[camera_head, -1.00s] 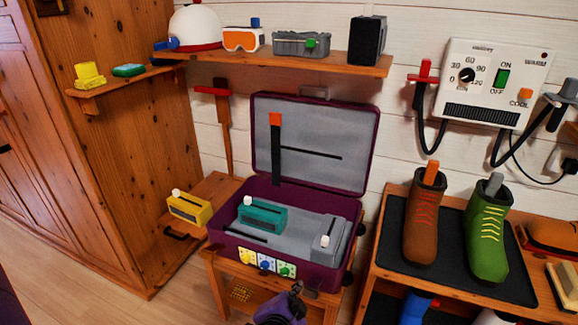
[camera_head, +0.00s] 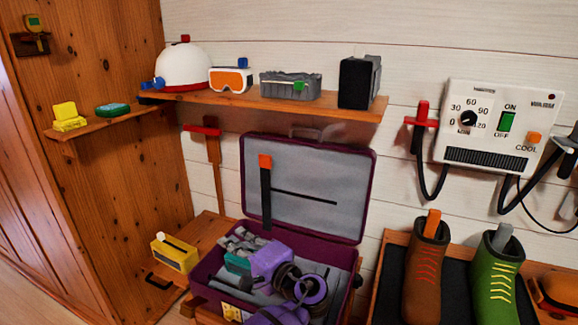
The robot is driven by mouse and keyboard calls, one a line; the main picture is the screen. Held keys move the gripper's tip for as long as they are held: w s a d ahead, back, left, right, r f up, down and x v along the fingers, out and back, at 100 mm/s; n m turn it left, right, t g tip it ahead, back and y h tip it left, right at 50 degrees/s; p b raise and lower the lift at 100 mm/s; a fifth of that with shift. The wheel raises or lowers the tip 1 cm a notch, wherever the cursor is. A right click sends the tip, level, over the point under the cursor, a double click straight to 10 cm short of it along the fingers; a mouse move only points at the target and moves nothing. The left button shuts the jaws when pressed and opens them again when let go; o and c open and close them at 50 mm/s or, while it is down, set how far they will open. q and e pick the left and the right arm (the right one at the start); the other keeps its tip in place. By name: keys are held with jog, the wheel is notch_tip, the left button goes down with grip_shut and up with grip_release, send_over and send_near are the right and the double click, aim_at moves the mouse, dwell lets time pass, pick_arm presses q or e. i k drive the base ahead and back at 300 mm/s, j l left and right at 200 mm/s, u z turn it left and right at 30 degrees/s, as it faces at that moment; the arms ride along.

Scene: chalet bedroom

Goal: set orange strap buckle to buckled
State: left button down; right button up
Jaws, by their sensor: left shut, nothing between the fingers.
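The orange buckle (camera_head: 265,161) is at the top of a black strap (camera_head: 266,195) on the grey inside of the open suitcase lid. The strap hangs down the lid, and a thin black strip (camera_head: 305,197) runs from it to the right. The purple suitcase (camera_head: 205,284) stands open. My left gripper (camera_head: 238,240) is over the suitcase's base, below the buckle and apart from it. Its grey fingers are shut and empty. They and my purple arm partly cover the teal box (camera_head: 238,262) and the suitcase's inside. My right gripper is not in view.
A yellow box (camera_head: 175,252) sits on the wooden bench at left. A shelf (camera_head: 290,107) above the lid bears a helmet (camera_head: 185,66), goggles (camera_head: 231,79), a grey case (camera_head: 290,85) and a black box (camera_head: 359,82). Boots (camera_head: 424,268) stand at right.

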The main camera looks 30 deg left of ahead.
aim_at(265, 161)
jog(key=i, duration=1.15)
